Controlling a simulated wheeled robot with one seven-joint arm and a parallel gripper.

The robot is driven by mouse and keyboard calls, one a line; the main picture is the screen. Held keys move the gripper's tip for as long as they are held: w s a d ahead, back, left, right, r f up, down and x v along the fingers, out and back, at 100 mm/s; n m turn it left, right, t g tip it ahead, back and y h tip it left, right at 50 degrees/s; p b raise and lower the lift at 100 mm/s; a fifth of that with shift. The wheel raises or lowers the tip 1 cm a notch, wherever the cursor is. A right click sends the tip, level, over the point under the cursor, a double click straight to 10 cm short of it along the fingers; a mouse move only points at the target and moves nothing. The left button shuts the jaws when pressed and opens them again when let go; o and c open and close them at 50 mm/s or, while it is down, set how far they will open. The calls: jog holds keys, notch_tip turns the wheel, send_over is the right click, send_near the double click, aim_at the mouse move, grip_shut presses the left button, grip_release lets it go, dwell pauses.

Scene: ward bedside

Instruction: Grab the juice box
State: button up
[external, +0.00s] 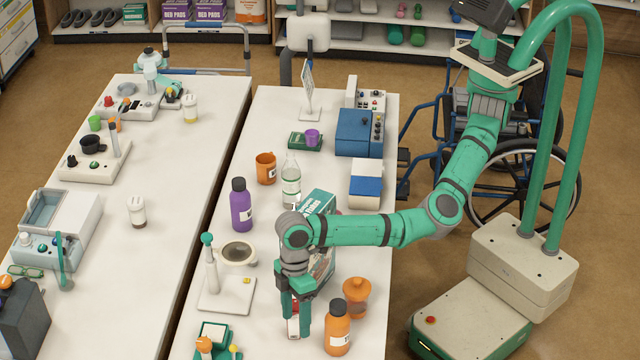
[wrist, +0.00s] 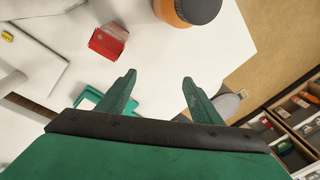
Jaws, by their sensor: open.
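The juice box looks to be a small red and white carton; in the external view a part of it (external: 293,327) shows low beside my gripper's fingers, the rest hidden behind them. In the wrist view the red carton (wrist: 108,43) stands on the white table, up and left of the fingertips and not between them. My gripper (external: 295,311) points down over the front part of the table. Its two fingers (wrist: 160,79) are apart with nothing between them in the wrist view.
A teal carton (external: 320,203) is behind my wrist. A white stand (external: 228,292) is to the left, a green tray (external: 213,333) at front left.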

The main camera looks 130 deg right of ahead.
aim_at(294, 305)
jog(key=s+d+r+m, duration=0.1)
jog(key=d+m, duration=0.1)
jog(key=s+d+m+g+h, duration=0.1)
jog(key=s+d, duration=0.1)
jog(key=d, duration=0.1)
jog(key=s+d+r+m, duration=0.1)
jog(key=d+m, duration=0.1)
jog(key=shift+s+d+r+m+h, duration=0.15)
jog(key=shift+s+r+m+h, duration=0.15)
jog(key=shift+r+h, duration=0.1)
jog(key=shift+s+f, duration=0.1)
jog(key=shift+f, duration=0.05)
notch_tip(294, 305, down, 10)
jog(key=shift+d+f, duration=0.1)
jog(key=shift+f, duration=0.15)
jog(key=c, duration=1.3)
